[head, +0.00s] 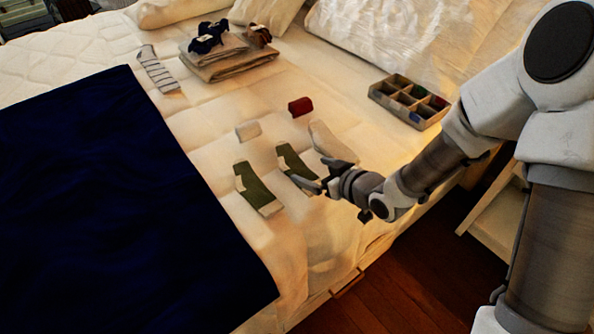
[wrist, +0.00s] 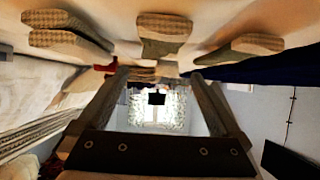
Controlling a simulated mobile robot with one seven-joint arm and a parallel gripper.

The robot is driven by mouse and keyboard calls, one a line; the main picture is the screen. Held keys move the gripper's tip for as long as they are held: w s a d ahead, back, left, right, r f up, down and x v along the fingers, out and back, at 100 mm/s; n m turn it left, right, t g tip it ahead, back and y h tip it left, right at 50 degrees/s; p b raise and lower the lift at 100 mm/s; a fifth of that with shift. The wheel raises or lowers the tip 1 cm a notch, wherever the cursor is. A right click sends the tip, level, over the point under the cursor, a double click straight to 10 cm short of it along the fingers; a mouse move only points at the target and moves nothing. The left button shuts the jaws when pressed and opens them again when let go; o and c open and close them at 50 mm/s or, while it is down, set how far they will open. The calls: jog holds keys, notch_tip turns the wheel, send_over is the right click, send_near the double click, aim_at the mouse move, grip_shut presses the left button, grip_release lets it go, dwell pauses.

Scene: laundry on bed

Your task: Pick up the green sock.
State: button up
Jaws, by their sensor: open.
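Two green socks with pale parts lie flat on the bed. One green sock (head: 258,190) lies left of my gripper (head: 311,172), clear of it. The other green sock (head: 291,158) lies right at my fingertips, its lower end partly hidden by the gripper. In the wrist view my gripper (wrist: 158,74) is open with nothing between its fingers. There, one green sock (wrist: 164,36) is ahead in the middle, above the fingers in the picture and apart from them. The other green sock (wrist: 232,53) is to the right.
A white sock (head: 330,142) lies just beyond my gripper. A red rolled item (head: 300,106), a white rolled item (head: 248,131), a striped sock (head: 158,70), folded clothes (head: 228,62) and a divided box (head: 383,87) lie farther back. A dark blue blanket (head: 110,210) covers the left.

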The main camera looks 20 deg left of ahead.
aim_at(295, 164)
jog(key=x, duration=0.3)
jog(key=shift+a+f+b, duration=0.1)
jog(key=shift+a+b, duration=0.05)
jog(key=shift+b, duration=0.15)
jog(key=shift+b+x, duration=1)
jog(key=shift+x, duration=1.65)
jog(key=shift+w+d+f, duration=0.15)
jog(key=shift+d, duration=0.05)
jog(key=c, duration=1)
